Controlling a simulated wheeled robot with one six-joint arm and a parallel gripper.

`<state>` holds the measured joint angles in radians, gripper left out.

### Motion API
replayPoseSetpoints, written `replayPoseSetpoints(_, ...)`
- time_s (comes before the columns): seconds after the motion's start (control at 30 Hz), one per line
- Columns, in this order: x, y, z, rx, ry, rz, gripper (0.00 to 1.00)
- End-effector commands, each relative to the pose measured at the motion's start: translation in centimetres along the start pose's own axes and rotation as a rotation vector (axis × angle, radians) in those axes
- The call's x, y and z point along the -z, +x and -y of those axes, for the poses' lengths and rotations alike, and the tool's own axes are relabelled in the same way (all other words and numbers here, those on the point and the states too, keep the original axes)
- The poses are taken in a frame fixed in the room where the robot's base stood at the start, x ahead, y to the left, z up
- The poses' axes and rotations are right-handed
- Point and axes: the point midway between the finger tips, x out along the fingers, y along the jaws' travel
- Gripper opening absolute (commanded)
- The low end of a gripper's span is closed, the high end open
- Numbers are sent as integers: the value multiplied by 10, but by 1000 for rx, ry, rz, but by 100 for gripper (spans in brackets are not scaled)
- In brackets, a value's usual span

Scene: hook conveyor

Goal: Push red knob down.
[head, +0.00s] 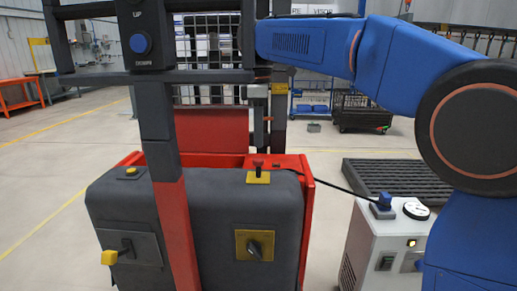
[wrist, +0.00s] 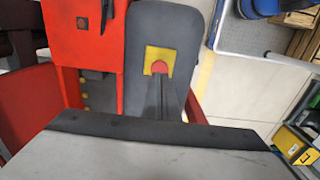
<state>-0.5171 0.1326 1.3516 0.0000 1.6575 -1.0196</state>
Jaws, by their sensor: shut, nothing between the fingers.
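The red knob (head: 258,162) stands on a yellow plate (head: 258,178) on top of the dark grey machine housing (head: 200,210) in the head view. In the wrist view the red knob (wrist: 160,67) shows as a rounded red shape on its yellow square, partly covered by my fingers. My gripper (head: 260,147) points down just above the knob. In the wrist view its shut dark fingers (wrist: 158,84) end at the knob's edge, with nothing held. I cannot tell whether the fingertips touch the knob.
A dark post with a blue button (head: 140,43) stands left of my gripper. The housing also carries a yellow button (head: 131,172), a yellow-ended lever (head: 109,257) and a black rotary switch (head: 255,249). A white cabinet (head: 375,240) stands right.

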Motion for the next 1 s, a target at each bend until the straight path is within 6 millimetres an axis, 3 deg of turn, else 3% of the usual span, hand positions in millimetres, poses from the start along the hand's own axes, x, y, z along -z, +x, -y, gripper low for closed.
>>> replayPoseSetpoints(0.3,0,34,0,1,0,1,0)
replayPoseSetpoints(0.77,0,39,0,0,0,0,0)
replayPoseSetpoints(1.0,0,63,0,1,0,1,0)
